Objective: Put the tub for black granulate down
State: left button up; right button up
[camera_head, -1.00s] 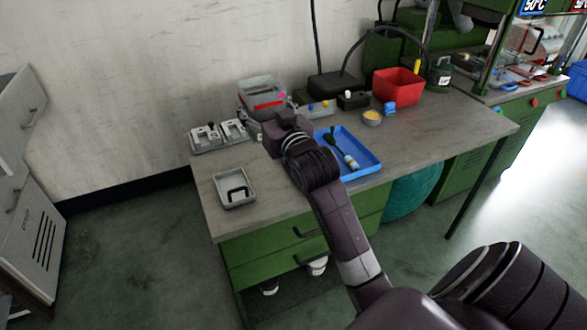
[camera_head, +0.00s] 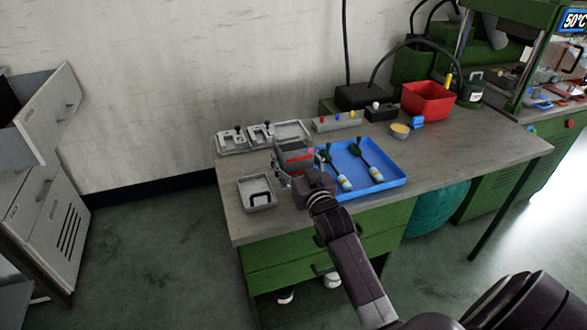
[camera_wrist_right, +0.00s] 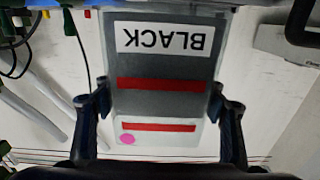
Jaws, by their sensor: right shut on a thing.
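The tub for black granulate (camera_head: 295,152) is a grey, partly see-through box with a red stripe and a pink dot. In the right wrist view the tub (camera_wrist_right: 165,68) shows a white label reading BLACK, upside down in the picture. My right gripper (camera_wrist_right: 163,98) is shut on the tub, one finger at each side. In the head view my right gripper (camera_head: 284,176) holds it over the workbench (camera_head: 330,209), between the grey tray and the blue tray. Whether the tub's bottom touches the bench is hidden. My left gripper is not in view.
A grey tray (camera_head: 258,207) with a black handle is at the front left. The blue tray (camera_head: 388,183) with two green-handled tools is close on the right. Grey fixtures (camera_head: 232,140) and a button box (camera_head: 337,122) line the back. A red bin (camera_head: 428,100) stands further right.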

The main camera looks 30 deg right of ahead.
jog(key=shift+f, duration=1.95)
jog(key=shift+f, duration=0.1)
jog(key=o, duration=1.8)
jog(key=shift+f, duration=0.1)
jog(key=shift+c, duration=0.2)
jog(key=o, duration=0.3)
